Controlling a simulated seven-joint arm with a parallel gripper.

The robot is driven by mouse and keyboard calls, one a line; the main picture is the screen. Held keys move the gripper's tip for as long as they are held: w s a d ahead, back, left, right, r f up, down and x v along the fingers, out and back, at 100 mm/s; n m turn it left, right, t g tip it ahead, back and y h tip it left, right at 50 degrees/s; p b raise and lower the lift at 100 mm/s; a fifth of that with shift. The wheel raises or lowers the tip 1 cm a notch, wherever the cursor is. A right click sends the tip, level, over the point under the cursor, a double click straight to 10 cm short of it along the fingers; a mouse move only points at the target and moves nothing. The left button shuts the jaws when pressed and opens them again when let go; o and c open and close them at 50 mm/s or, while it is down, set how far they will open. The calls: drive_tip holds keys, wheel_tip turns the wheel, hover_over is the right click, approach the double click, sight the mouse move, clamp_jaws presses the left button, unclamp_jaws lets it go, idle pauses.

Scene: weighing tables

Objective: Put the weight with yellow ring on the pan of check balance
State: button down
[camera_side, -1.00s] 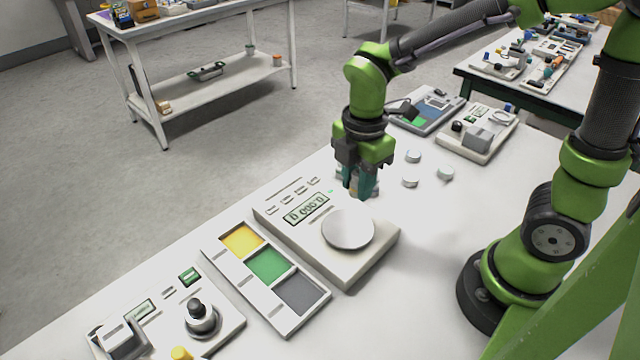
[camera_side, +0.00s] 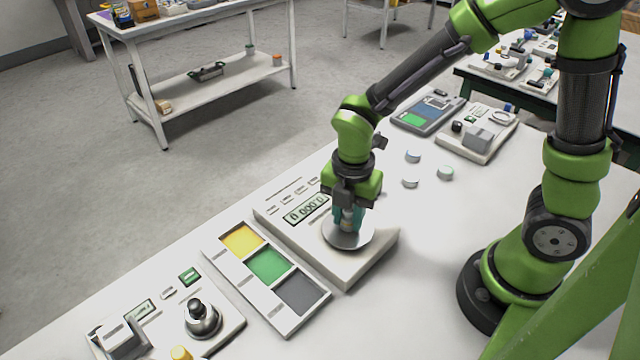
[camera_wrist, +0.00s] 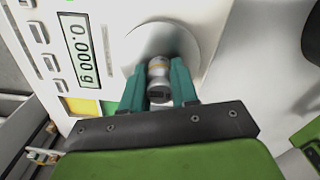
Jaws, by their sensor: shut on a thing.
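My gripper (camera_side: 348,217) is shut on a small metal weight (camera_wrist: 158,78) with a yellowish ring around it. In the wrist view the weight is between the two teal fingers. In the side view the fingers mostly hide it. The gripper is over the round pan (camera_side: 338,238) of the check balance (camera_side: 365,265); the pan also shows in the wrist view (camera_wrist: 150,38). I cannot tell whether the weight touches the pan. The balance display (camera_wrist: 78,50) reads 0.000 g.
A tray with yellow, green and grey fields (camera_side: 268,278) lies left of the balance. Beyond it is another device with a dark knob (camera_side: 202,318). Several small discs (camera_side: 412,182) lie behind the balance. Two more devices (camera_side: 478,135) stand farther back.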

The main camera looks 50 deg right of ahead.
drive_tip(key=c, duration=0.9)
unclamp_jaws()
drive_tip(key=shift+f, duration=0.15)
drive_tip(key=shift+o, duration=0.2)
wheel_tip(320, 180, up, 12)
drive_tip(key=s+d+r+m+t+y, duration=0.1)
drive_tip(key=s+d+r+m+t, duration=0.1)
drive_tip(key=m, duration=1.1)
drive_tip(key=s+d+r+m+t+y, duration=0.1)
drive_tip(key=s+d+r+m+t, duration=0.2)
drive_tip(key=m, duration=0.9)
drive_tip(key=shift+s+d+r+m+t, duration=0.2)
drive_tip(key=shift+d+r+m+t, duration=0.2)
drive_tip(key=shift+d+r+t, duration=0.55)
drive_tip(key=shift+a+f, duration=0.1)
drive_tip(key=shift+f, duration=0.1)
